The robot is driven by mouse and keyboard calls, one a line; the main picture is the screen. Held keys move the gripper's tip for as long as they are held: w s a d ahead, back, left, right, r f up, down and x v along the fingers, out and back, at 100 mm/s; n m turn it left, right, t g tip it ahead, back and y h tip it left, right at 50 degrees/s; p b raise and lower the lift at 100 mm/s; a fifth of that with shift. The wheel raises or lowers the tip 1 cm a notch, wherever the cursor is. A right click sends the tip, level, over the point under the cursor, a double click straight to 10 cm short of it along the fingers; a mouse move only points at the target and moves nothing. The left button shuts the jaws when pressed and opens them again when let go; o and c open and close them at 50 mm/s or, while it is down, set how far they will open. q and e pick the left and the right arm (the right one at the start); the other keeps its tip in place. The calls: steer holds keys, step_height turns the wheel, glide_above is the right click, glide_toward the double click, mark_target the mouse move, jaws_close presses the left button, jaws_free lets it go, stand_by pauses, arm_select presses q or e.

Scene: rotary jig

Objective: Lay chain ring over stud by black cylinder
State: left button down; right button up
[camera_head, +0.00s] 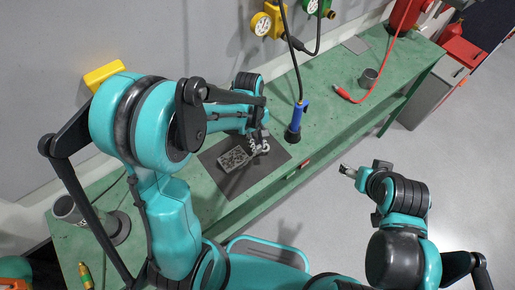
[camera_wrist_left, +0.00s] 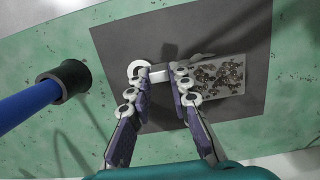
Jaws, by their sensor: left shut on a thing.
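My left gripper (camera_head: 258,145) is over the dark mat on the green bench. In the left wrist view its fingers (camera_wrist_left: 155,82) are closed on a small pale piece (camera_wrist_left: 160,75), which lies between the tips. A white ring (camera_wrist_left: 138,70) shows at the left end of this piece; I cannot tell if they are joined. A grey plate (camera_wrist_left: 222,76) with a dark mottled, chain-like surface lies just right of the fingers; it also shows in the head view (camera_head: 234,160). I cannot make out a stud or a black cylinder for certain. My right gripper (camera_head: 348,171) hangs over the floor, clear of the bench.
The dark mat (camera_head: 214,152) lies on the green bench (camera_head: 325,100). A blue tool with a black end (camera_head: 294,125) stands beside the mat, its cable rising. The bench between is mostly clear.

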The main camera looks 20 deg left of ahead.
mark_target(258, 148)
arm_select(q)
step_height(258, 148, down, 3)
steer(key=shift+w+f+b, duration=0.1)
steer(key=shift+b, duration=0.3)
steer(key=c, duration=1.8)
jaws_free()
steer(key=shift+f, duration=0.2)
steer(key=o, duration=0.4)
steer(key=shift+r, duration=0.1)
steer(key=shift+r, duration=0.1)
